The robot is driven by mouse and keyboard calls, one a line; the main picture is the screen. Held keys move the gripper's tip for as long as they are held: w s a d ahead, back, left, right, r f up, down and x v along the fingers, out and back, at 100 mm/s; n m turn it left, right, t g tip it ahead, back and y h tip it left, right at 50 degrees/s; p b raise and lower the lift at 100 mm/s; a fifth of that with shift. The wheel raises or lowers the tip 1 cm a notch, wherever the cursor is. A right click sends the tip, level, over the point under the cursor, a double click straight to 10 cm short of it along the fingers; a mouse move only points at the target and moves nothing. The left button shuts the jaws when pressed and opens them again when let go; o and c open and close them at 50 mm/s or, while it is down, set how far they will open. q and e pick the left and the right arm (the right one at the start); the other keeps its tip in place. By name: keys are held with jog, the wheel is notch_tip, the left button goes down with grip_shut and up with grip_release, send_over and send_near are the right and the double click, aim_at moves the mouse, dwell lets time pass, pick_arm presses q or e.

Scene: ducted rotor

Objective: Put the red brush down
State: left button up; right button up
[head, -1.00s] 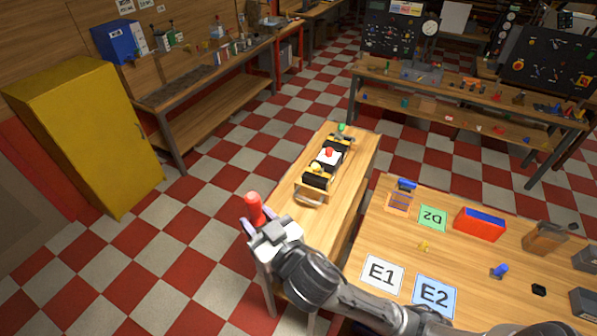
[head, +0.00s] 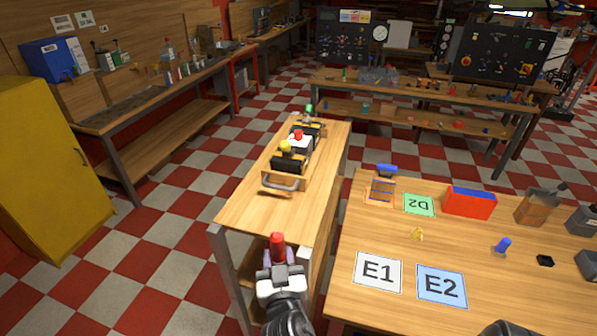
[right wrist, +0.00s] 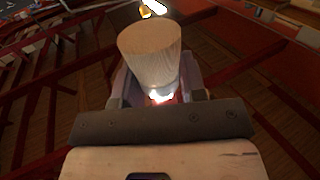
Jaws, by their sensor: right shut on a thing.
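The red brush (head: 277,246) is upright in my right gripper (head: 279,268), its red end showing above the fingers in the head view. The gripper is shut on it. In the picture they lie over the near end of the narrow wooden table, below its top's front edge; the exact height and distance are hard to tell. In the right wrist view a pale wooden round end (right wrist: 152,55) stands between the fingers (right wrist: 158,92). My left gripper is not in view.
The narrow table (head: 245,207) carries a black and yellow device (head: 289,162); its near end is bare.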

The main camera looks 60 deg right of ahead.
jog(key=shift+s+d+f, duration=0.1)
jog(key=shift+d+f, duration=0.1)
jog(key=shift+f, duration=0.3)
jog(key=shift+w+d+f, duration=0.1)
jog(key=shift+w+d, duration=0.1)
jog(key=shift+d, duration=0.1)
jog(key=shift+h, duration=0.3)
jog(key=x, duration=0.6)
jog(key=p+x, duration=0.1)
jog(key=x, duration=0.5)
jog(key=shift+d+f, duration=0.1)
jog(key=shift+f, duration=0.1)
jog(key=shift+f+p+x, duration=0.15)
jog(key=shift+x, duration=0.7)
jog(key=shift+f+p+x, duration=0.1)
jog(key=shift+f+x, duration=0.1)
jog(key=shift+x, duration=0.7)
jog(key=shift+f+p+x, duration=0.15)
jog(key=shift+x, duration=0.7)
jog(key=shift+f, duration=0.25)
jog(key=shift+s+f, duration=0.15)
jog(key=shift+f, duration=0.1)
jog(key=shift+r, duration=0.1)
